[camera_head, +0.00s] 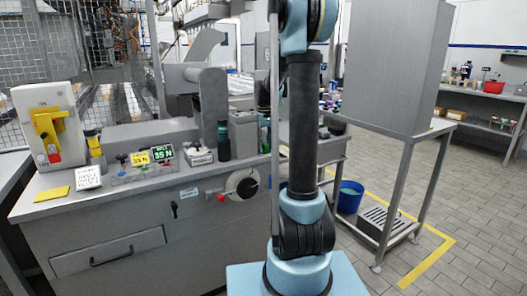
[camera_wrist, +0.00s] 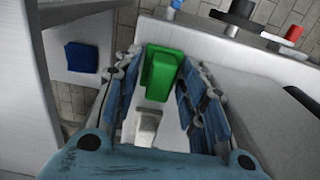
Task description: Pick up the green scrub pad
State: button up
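The green scrub pad (camera_wrist: 161,72) shows in the wrist view as a bright green block on a pale surface. It lies in line with the gap between my fingers. My gripper (camera_wrist: 160,60) is open, with one blue-grey finger on each side of the pad. I see a gap between each finger and the pad; how far the pad lies beyond the fingertips I cannot tell. A whitish block (camera_wrist: 147,125) sits just below the pad in the picture, also between the fingers. In the head view, my gripper is out of frame and I cannot make out the green pad.
In the wrist view, a dark blue thing (camera_wrist: 83,57) lies at the left, and a red knob (camera_wrist: 294,32) is at the upper right. The head view shows a grey machine bench (camera_head: 110,236), a yellow pad (camera_head: 52,193), a blue bucket (camera_head: 350,196) and open tiled floor at right.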

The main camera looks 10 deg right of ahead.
jog(key=shift+c, duration=0.5)
jog(key=c, duration=0.6)
jog(key=shift+o, duration=0.2)
jog(key=shift+r, duration=0.2)
jog(key=shift+c, duration=0.8)
notch_tip(320, 180, up, 28)
jog(key=shift+f, duration=0.15)
grip_shut()
